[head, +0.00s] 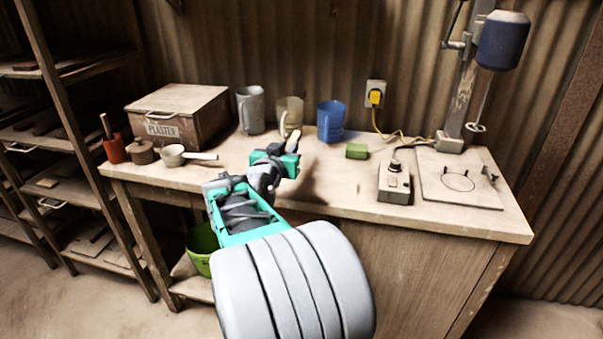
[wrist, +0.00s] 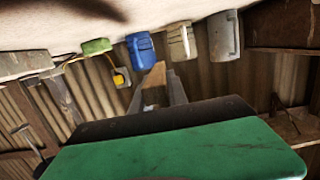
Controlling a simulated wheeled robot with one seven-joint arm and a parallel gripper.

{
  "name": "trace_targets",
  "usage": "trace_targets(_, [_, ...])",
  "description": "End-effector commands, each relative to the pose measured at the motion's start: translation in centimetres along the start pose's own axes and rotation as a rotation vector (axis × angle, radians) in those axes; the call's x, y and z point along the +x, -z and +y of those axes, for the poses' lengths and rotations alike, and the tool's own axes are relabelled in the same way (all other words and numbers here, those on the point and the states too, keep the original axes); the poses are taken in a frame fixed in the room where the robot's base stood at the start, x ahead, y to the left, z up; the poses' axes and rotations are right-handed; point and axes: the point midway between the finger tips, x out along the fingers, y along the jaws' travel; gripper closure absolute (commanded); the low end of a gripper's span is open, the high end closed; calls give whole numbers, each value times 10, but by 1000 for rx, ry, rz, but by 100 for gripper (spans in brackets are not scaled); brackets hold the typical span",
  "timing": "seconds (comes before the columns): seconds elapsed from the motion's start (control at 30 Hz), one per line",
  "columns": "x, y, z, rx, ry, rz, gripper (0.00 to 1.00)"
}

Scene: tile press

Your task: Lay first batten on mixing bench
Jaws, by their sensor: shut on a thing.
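The mixing bench (head: 340,190) is a worn wooden worktop along the corrugated wall. My gripper (head: 290,149) is above the middle of the bench, pointing toward the wall. It is shut on a short, pale wooden batten (head: 293,140), whose end sticks up past the fingers. In the wrist view, which is upside down, the tan batten (wrist: 155,77) shows between the grey fingers. The batten looks tilted and clear of the bench; its lower part is hidden by my gripper.
Behind my gripper stand a grey jug (head: 250,110), a clear beige jug (head: 289,115) and a blue jug (head: 331,120). A plaster box (head: 180,113) is left. The front middle is clear.

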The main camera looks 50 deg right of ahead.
Motion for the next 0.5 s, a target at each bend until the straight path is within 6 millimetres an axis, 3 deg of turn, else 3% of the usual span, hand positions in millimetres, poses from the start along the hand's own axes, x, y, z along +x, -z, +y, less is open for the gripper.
trace_targets(0.1, [23,-28,15,-3,-4,-4,100])
trace_targets(0.2, [34,-39,21,-1,-1,0,100])
trace_targets(0.37, [45,-53,28,-2,0,-1,100])
trace_targets(0.5, [50,-79,28,-2,3,-3,100])
